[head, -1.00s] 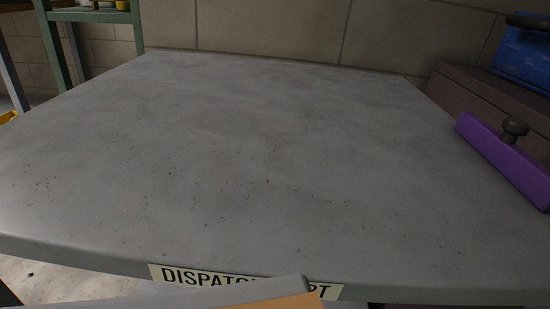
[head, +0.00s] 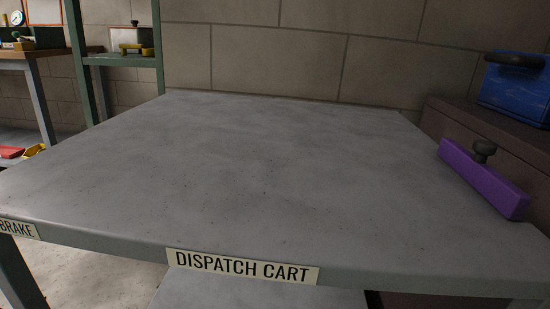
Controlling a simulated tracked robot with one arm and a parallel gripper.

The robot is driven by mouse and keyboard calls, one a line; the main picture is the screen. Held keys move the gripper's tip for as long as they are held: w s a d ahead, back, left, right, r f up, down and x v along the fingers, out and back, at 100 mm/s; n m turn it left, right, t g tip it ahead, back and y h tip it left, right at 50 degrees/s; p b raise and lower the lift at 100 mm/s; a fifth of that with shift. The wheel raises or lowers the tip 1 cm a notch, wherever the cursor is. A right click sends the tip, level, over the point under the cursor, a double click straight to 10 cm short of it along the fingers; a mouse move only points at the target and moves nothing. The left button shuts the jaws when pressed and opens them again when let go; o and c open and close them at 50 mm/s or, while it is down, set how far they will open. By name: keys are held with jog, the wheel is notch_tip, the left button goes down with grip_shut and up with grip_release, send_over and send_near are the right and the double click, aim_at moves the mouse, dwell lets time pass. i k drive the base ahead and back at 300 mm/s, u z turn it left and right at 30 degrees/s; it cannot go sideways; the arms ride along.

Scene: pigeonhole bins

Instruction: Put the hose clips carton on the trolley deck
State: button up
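The trolley deck is a bare grey top (head: 250,170) with a "DISPATCH CART" label (head: 242,266) on its front edge, and it fills the middle of the head view. No carton that I can read as hose clips shows. A long purple box (head: 483,180) with a dark knob lies at the deck's right edge; I cannot tell whether it rests on the deck or beside it. My gripper is not in view, so I cannot see whether it holds anything.
A brown case or bench (head: 480,135) with a blue box (head: 518,90) on it stands along the right. A block wall (head: 290,60) is behind the deck. A green shelf frame (head: 118,60) and a workbench (head: 30,55) stand at the back left. The deck's middle is clear.

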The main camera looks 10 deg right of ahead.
aim_at(349, 181)
jog(key=i, duration=0.85)
jog(key=u, duration=0.05)
